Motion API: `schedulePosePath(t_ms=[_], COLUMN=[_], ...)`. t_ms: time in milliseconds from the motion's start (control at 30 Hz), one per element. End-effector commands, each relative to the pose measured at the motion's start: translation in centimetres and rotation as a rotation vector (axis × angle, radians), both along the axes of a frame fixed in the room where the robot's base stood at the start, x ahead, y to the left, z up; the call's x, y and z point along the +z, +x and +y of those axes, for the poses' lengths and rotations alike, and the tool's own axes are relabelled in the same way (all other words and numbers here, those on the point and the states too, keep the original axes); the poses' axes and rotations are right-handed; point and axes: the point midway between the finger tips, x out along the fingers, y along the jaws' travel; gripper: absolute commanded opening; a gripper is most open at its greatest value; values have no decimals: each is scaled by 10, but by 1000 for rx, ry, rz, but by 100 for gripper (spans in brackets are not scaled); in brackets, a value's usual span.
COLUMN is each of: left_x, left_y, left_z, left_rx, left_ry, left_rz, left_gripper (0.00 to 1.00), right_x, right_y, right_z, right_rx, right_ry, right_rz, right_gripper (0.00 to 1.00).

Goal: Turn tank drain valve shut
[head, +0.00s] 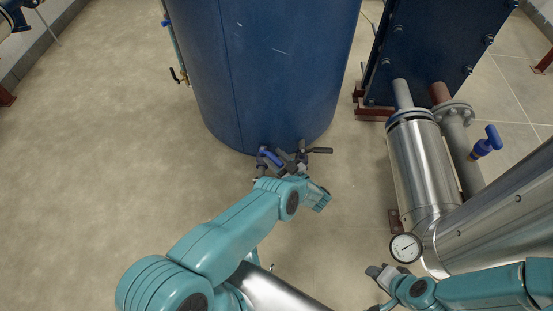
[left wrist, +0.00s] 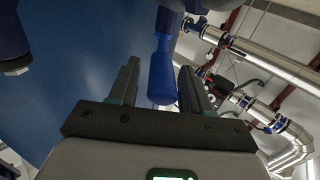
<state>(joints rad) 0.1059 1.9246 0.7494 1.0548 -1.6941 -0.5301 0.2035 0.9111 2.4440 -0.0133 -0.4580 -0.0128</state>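The blue tank (head: 265,70) stands upright at the top centre of the head view. A blue valve handle (head: 270,156) is low at the tank's front, by my left gripper (head: 287,160). In the left wrist view the blue handle (left wrist: 163,75) lies between the two dark fingers of my left gripper (left wrist: 158,88). The fingers are apart, with a clear gap on the handle's left; it sits nearer the right finger. I cannot tell whether that finger touches it. My right gripper (head: 374,288) is at the bottom right, its fingers apart and empty.
A dark lever (head: 318,150) sticks out right of my left gripper. A steel cylinder (head: 423,165), a pressure gauge (head: 405,248) and another blue valve handle (head: 488,141) are on the right. A plate exchanger (head: 430,45) stands behind. The floor (head: 100,130) left is clear.

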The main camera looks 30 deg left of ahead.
Motion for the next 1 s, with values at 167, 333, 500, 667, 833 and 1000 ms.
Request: schedulePosePath(t_ms=[167,333,500,667,833,1000], left_x=[-1,-1,0,0,-2,-1], left_y=[0,0,-8,-19,-28,-33], left_z=[-1,-5,-31,-68,-99,-114], left_rx=[-1,-2,-7,-7,-5,-2], left_ry=[0,-1,-1,-1,-1,-1], left_rz=[2,2,3,1,1,2], left_gripper=[52,52,52,52,52,52], right_x=[0,1,5,7,5,4], right_y=[0,0,-2,-5,-4,-3], right_z=[0,0,1,1,1,1], right_rx=[0,0,1,2,2,2], right_ry=[0,0,2,3,2,2], right_rz=[0,1,8,15,15,11], right_gripper=[43,43,43,43,43,43])
